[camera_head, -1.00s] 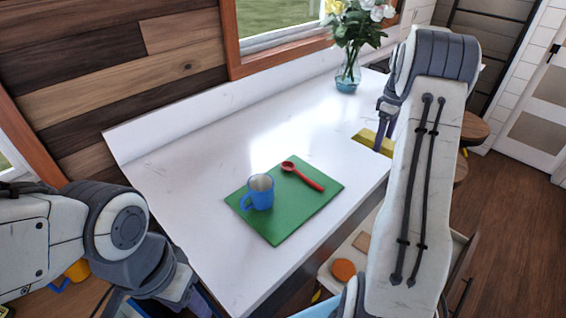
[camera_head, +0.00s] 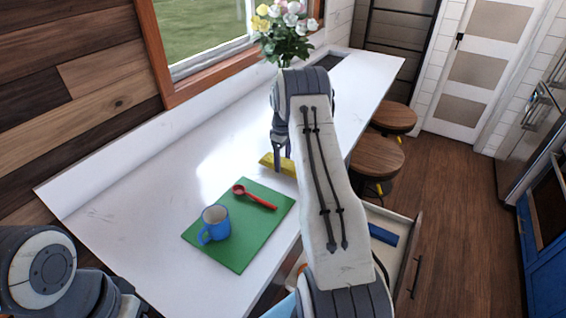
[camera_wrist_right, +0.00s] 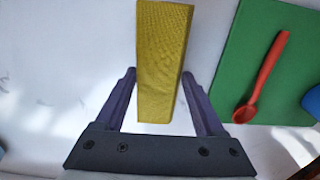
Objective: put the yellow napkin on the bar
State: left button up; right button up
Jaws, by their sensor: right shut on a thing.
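The yellow napkin (camera_head: 267,160) is a folded strip at the white bar (camera_head: 215,110), just beyond the green board. My right gripper (camera_head: 282,152) reaches down to it and is shut on it. In the right wrist view the napkin (camera_wrist_right: 163,60) lies between the two fingers (camera_wrist_right: 158,85). I cannot tell whether the napkin touches the bar top or hangs slightly above it. My right arm hides part of the bar. Of my left arm, only the joint and wrist show at the lower left; its fingers are not clear.
The green board (camera_head: 245,250) holds a blue mug (camera_head: 215,224) and a red spoon (camera_head: 258,200). A flower vase stands behind my right arm, its flowers (camera_head: 285,35) showing. An open drawer (camera_head: 408,240) with a blue item (camera_head: 383,234) and stools (camera_head: 375,158) are at right.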

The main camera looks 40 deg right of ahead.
aim_at(283, 163)
notch_tip(283, 163, down, 2)
jog(key=shift+f+p, duration=0.1)
jog(key=shift+p, duration=0.45)
jog(key=shift+f, duration=0.2)
pick_arm(q)
jog(key=shift+r, duration=0.85)
pick_arm(e)
jog(key=shift+f, duration=0.1)
jog(key=shift+f+b, duration=0.15)
jog(key=shift+b, duration=0.15)
jog(key=o, duration=1.3)
pick_arm(q)
jog(key=shift+f, duration=0.1)
